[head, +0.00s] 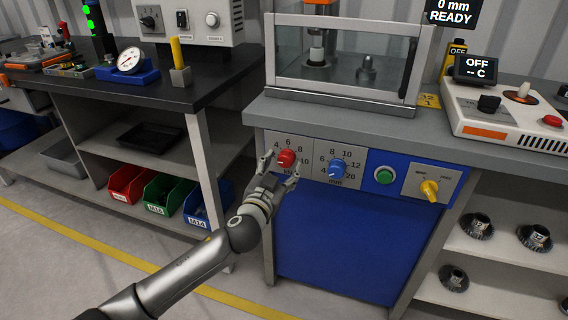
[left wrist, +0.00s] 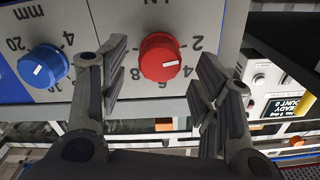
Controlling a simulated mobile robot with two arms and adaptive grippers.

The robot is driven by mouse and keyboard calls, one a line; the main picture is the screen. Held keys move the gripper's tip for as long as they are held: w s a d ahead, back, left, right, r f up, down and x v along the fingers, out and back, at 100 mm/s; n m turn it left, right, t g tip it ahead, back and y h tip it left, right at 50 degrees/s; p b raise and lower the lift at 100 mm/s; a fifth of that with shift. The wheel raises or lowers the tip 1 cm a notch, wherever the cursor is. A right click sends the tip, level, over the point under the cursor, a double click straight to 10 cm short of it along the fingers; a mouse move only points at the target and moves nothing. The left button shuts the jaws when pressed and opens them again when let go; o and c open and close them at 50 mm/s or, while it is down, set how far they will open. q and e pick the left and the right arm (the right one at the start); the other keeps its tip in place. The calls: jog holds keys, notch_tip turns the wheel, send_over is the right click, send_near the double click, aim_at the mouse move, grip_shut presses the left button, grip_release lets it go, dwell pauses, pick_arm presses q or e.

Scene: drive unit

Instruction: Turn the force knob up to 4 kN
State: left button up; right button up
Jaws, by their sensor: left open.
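The red force knob (head: 286,158) sits on the grey panel of the press, with numbers around it. In the left wrist view the red knob (left wrist: 160,57) appears upside down, its white mark pointing right, roughly between 2 and 4; the exact setting is hard to tell. My left gripper (head: 280,169) is open in front of the knob. In the left wrist view its fingers stand on either side of the knob, with visible gaps and no clear contact. My right gripper is not in view.
Right of the red knob are a blue mm knob (head: 338,169), a green button (head: 384,176) and a yellow switch (head: 429,188). A glass-fronted press chamber (head: 345,65) stands above. A display (head: 450,11) reads 0 mm READY. A dark workbench (head: 110,92) stands at left.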

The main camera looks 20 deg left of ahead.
pick_arm(q)
jog(key=shift+w, duration=1.3)
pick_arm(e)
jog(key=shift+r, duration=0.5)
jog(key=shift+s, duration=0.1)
pick_arm(q)
jog(key=c, duration=1)
jog(key=shift+c, duration=0.2)
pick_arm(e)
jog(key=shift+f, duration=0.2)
pick_arm(q)
jog(key=m+p, duration=0.2)
jog(key=m, duration=0.1)
jog(key=shift+r+m, duration=0.1)
jog(key=shift+m, duration=0.2)
jog(key=m+p, duration=0.2)
jog(key=m, duration=0.3)
jog(key=shift+d, duration=0.1)
jog(key=shift+m, duration=0.7)
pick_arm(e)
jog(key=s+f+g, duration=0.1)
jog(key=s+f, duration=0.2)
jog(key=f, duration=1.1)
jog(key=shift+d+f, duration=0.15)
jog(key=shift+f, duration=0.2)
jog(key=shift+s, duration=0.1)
